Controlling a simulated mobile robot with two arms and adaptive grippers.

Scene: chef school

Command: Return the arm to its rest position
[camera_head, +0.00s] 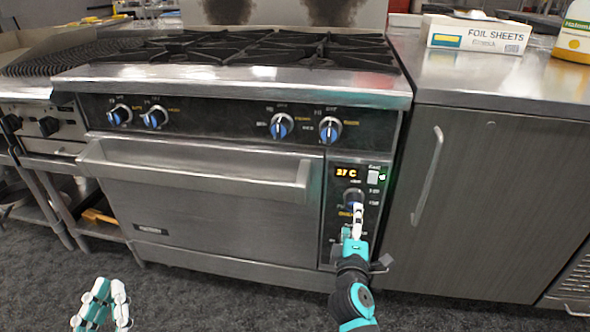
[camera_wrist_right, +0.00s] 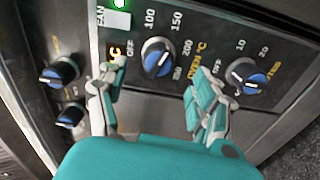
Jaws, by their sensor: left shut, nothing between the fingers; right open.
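My right gripper (camera_head: 357,222) is in front of the control panel at the right side of the steel oven (camera_head: 230,205). In the right wrist view its teal and white fingers (camera_wrist_right: 160,78) are spread open, with the blue-capped oven temperature knob (camera_wrist_right: 158,57) showing between them. I cannot tell whether the fingers touch the panel. Nothing is held. My left gripper (camera_head: 108,292) is at the lower left of the head view, low over the dark floor. It is shut and empty, apart from the oven.
The display (camera_head: 346,172) appears to read 37 C. The oven door handle (camera_head: 200,170) sticks out left of my right gripper. Burner grates (camera_head: 250,50) top the range. A steel cabinet (camera_head: 480,200) stands to the right, with a foil sheets box (camera_head: 478,35) on it. Floor (camera_head: 210,305) is clear.

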